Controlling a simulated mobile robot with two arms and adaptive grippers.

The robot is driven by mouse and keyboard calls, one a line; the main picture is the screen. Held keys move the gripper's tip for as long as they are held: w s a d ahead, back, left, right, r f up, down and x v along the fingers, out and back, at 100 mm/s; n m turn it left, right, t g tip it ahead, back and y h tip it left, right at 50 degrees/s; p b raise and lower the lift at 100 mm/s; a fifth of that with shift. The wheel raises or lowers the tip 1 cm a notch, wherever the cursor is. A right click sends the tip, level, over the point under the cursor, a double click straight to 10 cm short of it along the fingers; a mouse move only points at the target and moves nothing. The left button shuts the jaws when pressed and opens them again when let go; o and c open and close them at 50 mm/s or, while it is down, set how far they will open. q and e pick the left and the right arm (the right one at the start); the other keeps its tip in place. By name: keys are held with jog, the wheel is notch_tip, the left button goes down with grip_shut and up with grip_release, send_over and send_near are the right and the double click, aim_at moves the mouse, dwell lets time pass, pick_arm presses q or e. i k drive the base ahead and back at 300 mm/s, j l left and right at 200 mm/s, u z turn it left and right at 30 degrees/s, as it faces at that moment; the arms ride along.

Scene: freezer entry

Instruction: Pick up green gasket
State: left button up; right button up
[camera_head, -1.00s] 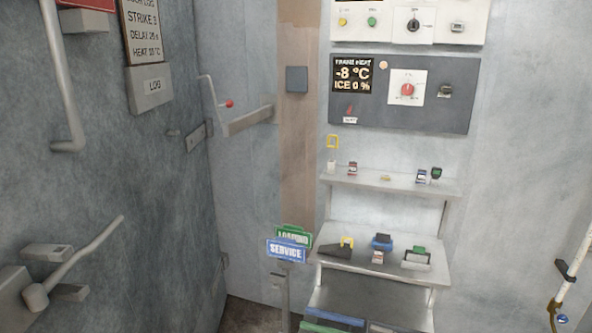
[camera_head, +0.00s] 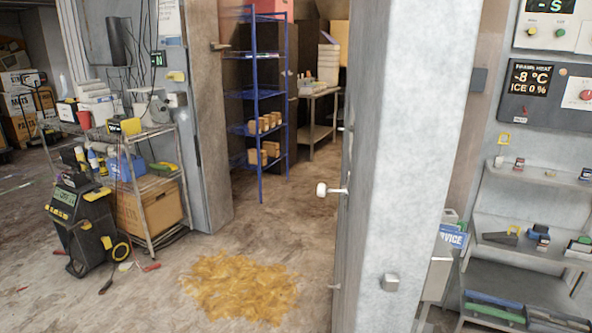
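I cannot pick out a green gasket for certain. A long green strip (camera_head: 495,312) lies on the lowest level of the wall shelf at the lower right, and a small green-topped item (camera_head: 580,244) sits on the middle level at the right edge. Both are too small to identify. Neither of my grippers is in view.
A thick pale door or wall panel (camera_head: 410,130) stands upright between the shelves (camera_head: 500,228) and the room. A wire cart (camera_head: 165,190) and a black machine (camera_head: 85,225) stand left. A yellow-brown patch (camera_head: 240,288) covers floor before a blue rack (camera_head: 256,120).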

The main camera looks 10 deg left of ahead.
aim_at(469, 305)
jog(key=i+j+u, duration=0.2)
jog(key=i+j, duration=0.25)
jog(key=i+j+u, duration=0.2)
jog(key=i+j, duration=0.25)
jog(key=i+j+u, duration=0.15)
jog(key=i+j, duration=0.25)
jog(key=i, duration=0.15)
jog(key=i+j+u, duration=0.2)
jog(key=i, duration=0.3)
jog(key=i+l+u, duration=0.1)
jog(key=i+l, duration=0.3)
jog(key=i+l+u, duration=0.1)
jog(key=i+l, duration=0.3)
jog(key=i, duration=0.25)
jog(key=k+j, duration=0.45)
jog(key=k+z, duration=0.2)
jog(key=k, duration=0.3)
jog(key=k+z, duration=0.2)
jog(key=k, duration=0.3)
jog(key=k+l+z, duration=0.2)
jog(key=k, duration=0.3)
jog(key=k+l+z, duration=0.2)
jog(key=k, duration=0.3)
jog(key=l+z, duration=0.25)
jog(key=l, duration=0.8)
jog(key=l+z, duration=0.25)
jog(key=l, duration=0.75)
jog(key=i+l+z, duration=0.2)
jog(key=i+l, duration=0.65)
jog(key=l, duration=0.1)
